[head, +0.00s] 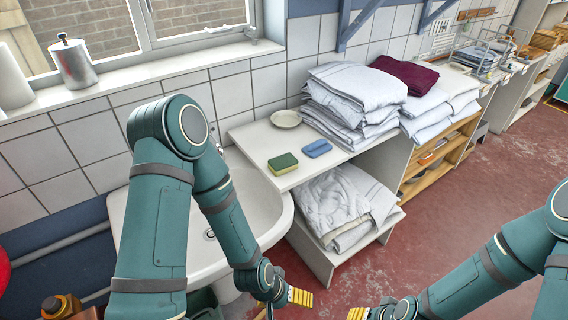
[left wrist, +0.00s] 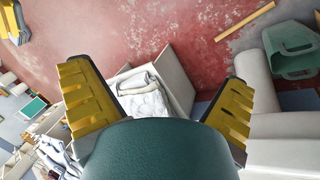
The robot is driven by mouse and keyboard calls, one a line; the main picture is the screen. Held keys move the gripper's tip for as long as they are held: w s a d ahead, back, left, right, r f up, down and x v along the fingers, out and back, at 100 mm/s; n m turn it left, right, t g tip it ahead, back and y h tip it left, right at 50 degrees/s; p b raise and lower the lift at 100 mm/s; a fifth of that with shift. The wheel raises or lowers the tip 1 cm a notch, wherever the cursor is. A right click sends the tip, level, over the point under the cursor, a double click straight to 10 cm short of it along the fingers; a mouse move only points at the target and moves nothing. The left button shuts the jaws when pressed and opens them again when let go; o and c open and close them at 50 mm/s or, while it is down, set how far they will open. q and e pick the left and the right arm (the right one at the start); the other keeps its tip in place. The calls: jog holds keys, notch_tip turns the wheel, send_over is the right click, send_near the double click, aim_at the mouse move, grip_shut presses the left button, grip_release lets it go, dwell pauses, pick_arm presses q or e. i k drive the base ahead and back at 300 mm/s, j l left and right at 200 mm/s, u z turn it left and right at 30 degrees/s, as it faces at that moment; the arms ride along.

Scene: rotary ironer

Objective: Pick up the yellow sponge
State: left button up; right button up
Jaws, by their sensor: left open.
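A sponge with a green top and a yellow lower side (head: 283,163) lies on the white counter (head: 257,137), near its front left edge by the sink. My left gripper (head: 300,297) is low in front of the sink and counter, below and apart from the sponge. In the left wrist view its two yellow-padded fingers (left wrist: 158,75) are spread with nothing between them. The sponge cannot be made out in that view. My right gripper (head: 357,313) shows only a yellow fingertip at the bottom edge of the head view.
A blue sponge (head: 317,148) lies just right of the yellow-green one, and a small dish (head: 286,118) stands behind. Folded white linen (head: 352,95) fills the counter's right part. A white sink (head: 272,213) adjoins on the left. A green bucket (left wrist: 292,48) stands on the red floor.

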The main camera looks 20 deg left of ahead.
aim_at(282, 164)
jog(key=i+l+u, duration=0.1)
jog(key=i+l, duration=0.3)
jog(key=i+l+u, duration=0.1)
jog(key=i+l, duration=0.3)
jog(key=l, duration=0.15)
